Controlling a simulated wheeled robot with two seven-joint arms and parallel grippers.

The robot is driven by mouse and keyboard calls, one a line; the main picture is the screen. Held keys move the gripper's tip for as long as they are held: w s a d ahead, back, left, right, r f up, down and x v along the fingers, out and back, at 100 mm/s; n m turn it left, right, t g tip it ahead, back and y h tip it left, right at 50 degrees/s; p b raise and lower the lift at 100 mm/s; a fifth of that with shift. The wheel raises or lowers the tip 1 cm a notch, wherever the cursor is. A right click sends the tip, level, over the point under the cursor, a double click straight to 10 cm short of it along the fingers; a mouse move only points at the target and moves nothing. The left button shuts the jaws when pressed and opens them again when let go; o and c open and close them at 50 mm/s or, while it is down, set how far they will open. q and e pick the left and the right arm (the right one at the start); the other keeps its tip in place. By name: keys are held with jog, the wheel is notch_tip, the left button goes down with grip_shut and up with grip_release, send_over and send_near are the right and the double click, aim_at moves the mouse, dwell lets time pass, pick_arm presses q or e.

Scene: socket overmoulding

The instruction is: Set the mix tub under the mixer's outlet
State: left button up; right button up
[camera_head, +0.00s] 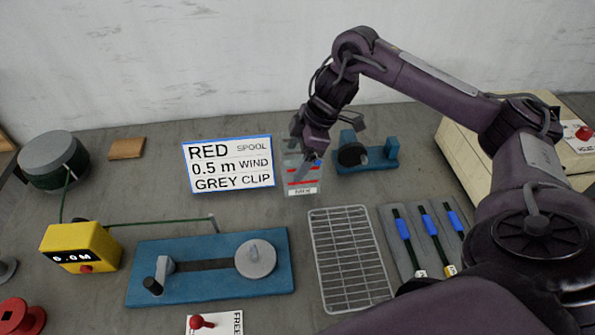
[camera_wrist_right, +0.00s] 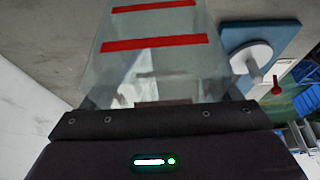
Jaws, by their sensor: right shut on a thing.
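The mix tub (camera_head: 302,184) is a clear container with red bands and a small label at its foot. It stands upright at the back of the table, just right of the sign. My right gripper (camera_head: 311,150) comes down from above and is shut on the tub. In the right wrist view the tub (camera_wrist_right: 155,60) fills the space ahead of the jaws (camera_wrist_right: 158,108). I cannot tell whether the tub's base touches the table. No outlet that I can clearly identify as the mixer's is visible. My left gripper is not in view.
A blue stand with a black disc (camera_head: 352,154) is close right of the tub. The order sign (camera_head: 228,164) is close left. A wire rack (camera_head: 348,258), a blue winding jig (camera_head: 205,292) and a yellow counter (camera_head: 80,246) lie nearer. A cream machine (camera_head: 460,152) is at right.

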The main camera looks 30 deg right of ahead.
notch_tip(320, 180, down, 3)
jog(key=shift+f, duration=0.2)
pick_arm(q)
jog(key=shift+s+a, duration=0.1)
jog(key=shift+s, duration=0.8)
pick_arm(e)
jog(key=shift+f, duration=0.5)
jog(key=o, duration=0.9)
jog(key=shift+f, duration=0.1)
jog(key=shift+c, duration=0.2)
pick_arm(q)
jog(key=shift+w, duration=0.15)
